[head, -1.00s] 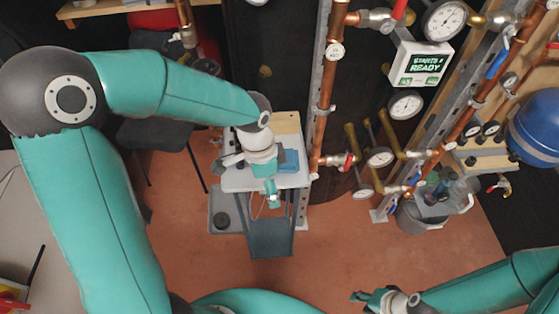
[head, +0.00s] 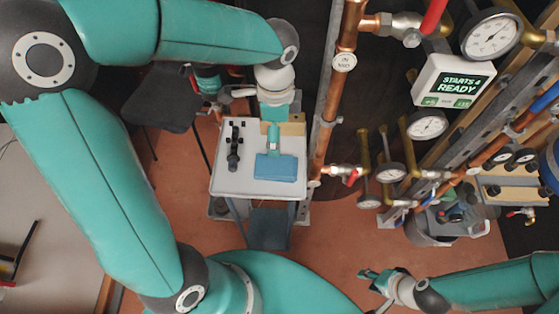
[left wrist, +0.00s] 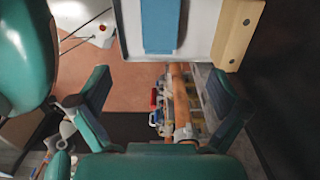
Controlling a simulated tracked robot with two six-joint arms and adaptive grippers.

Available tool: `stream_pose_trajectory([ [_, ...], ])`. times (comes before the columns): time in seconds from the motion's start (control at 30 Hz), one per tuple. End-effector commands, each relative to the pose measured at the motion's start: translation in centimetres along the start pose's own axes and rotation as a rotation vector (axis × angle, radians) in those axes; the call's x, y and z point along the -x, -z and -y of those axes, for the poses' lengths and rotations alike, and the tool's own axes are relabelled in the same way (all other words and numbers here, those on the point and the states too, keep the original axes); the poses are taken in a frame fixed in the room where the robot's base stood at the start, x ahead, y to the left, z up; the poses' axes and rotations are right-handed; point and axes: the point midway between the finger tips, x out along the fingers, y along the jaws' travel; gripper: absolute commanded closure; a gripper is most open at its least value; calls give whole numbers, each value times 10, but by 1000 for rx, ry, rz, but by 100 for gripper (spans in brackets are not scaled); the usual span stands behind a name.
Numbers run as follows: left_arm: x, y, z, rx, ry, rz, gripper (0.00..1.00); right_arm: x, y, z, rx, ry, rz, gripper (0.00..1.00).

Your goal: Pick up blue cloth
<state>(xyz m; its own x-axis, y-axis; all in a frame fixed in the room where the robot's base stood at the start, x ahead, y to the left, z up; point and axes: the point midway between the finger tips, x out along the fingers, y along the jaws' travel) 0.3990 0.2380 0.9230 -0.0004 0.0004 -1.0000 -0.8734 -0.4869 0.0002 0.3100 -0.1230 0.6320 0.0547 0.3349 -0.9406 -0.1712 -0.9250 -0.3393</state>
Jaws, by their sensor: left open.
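The blue cloth (head: 276,168) lies flat as a folded rectangle on the white top of a small table (head: 228,180). It also shows in the left wrist view (left wrist: 160,25), at the top edge, partly cut off. My left gripper (head: 273,138) is over the table, at the far edge of the cloth as seen in the head view. In the left wrist view its fingers (left wrist: 161,85) are wide apart with nothing between them. My right gripper (head: 374,280) is low at the right, away from the table; it is too small to tell its opening.
A black tool (head: 234,146) lies left of the cloth. A wooden block (head: 292,128) is at the table's back right. Copper pipes (head: 334,90) with gauges stand close on the right. A dark chair (head: 163,97) is at the left. The floor (head: 330,240) right of the table is clear.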

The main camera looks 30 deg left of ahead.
Motion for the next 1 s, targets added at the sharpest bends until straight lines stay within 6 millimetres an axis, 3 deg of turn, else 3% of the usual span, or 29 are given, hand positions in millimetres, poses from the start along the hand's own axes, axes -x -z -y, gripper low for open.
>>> stream_pose_trajectory([
  [0.4, -86, -3, -1, 5, -5, 3, 0, -9, 0, -3, 0, 0, 0, 60],
  [0.73, -110, -4, -1, 6, -3, 1, 0, -10, 0, -4, 0, 0, 0, 60],
  [1.0, -147, -6, -1, 6, -4, 1, 0, -14, 0, -5, 0, 0, 0, 60],
])
